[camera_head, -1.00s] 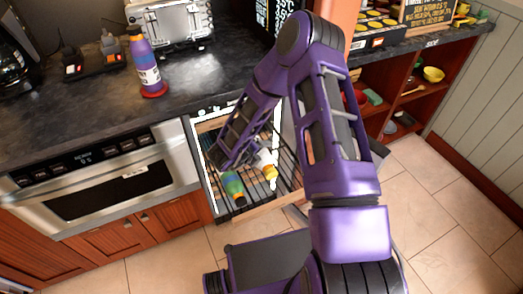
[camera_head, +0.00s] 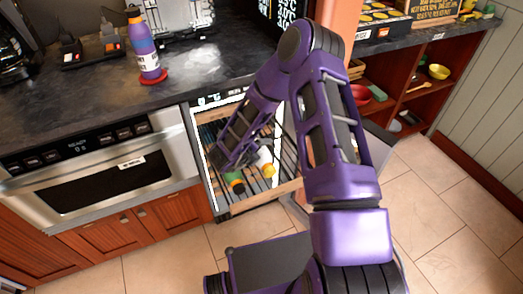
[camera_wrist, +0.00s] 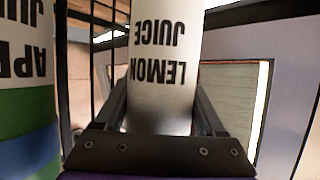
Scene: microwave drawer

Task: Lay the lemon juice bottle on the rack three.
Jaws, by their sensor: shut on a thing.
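The lemon juice bottle (camera_wrist: 162,60) is white with black lettering, upside down in the wrist view. My gripper (camera_wrist: 160,105) is shut on it, with one finger on each side. I cannot tell from these views whether the bottle touches the rack, nor which rack is number three. My fingers are hidden by my arm in the head view.
A microwave (camera_head: 100,180) stands left of the drawer. A purple bottle (camera_head: 145,50) stands on the dark counter (camera_head: 75,105) above.

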